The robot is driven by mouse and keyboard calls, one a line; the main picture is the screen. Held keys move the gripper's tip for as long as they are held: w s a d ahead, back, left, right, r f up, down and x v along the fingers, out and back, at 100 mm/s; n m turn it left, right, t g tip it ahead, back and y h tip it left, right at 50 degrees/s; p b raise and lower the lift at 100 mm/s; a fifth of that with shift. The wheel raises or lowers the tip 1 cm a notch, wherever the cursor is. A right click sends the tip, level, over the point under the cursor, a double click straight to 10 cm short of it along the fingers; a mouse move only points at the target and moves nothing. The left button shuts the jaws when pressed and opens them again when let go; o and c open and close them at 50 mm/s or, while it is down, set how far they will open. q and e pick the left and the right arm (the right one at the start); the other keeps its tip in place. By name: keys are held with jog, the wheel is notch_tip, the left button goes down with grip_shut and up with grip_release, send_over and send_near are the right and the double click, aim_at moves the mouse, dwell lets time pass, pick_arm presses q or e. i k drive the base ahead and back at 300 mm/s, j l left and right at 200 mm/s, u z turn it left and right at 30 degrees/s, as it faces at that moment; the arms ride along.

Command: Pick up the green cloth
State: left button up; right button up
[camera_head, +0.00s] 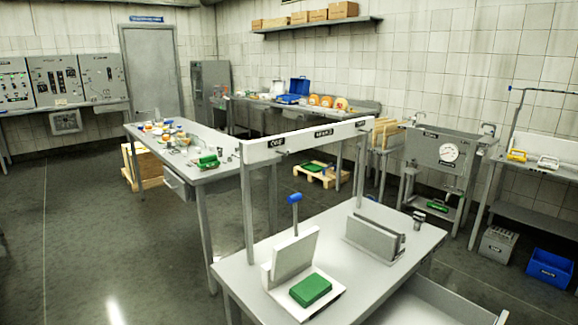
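Several green things show, and I cannot tell for certain which is the cloth. A green rectangular pad (310,290) lies on the white base of a stand on the near table. A green item (208,160) lies near the right end of the long middle table. A flat green piece (312,166) is on the low pallet behind, partly hidden. A small green item (437,207) sits on the shelf below the round gauge. Neither of my grippers is in view.
The near steel table (385,290) carries the white stand (295,255) with a blue-topped lever and a grey holder (375,238). An overhead bar (305,140) on posts spans its back edge. A blue crate (550,268) stands at right. The floor at left is clear.

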aim_at(314, 287)
jog(key=k+l+z, duration=0.1)
jog(key=z, duration=0.3)
jog(key=l+z, duration=0.1)
jog(key=z, duration=0.25)
jog(key=k+l+z, duration=0.1)
jog(key=z, duration=0.3)
jog(key=i+l+u, duration=0.4)
jog(key=l, duration=0.25)
jog(key=i+l+u, duration=0.25)
jog(key=l, duration=0.15)
jog(key=i+l+u, duration=0.2)
jog(key=l, duration=0.2)
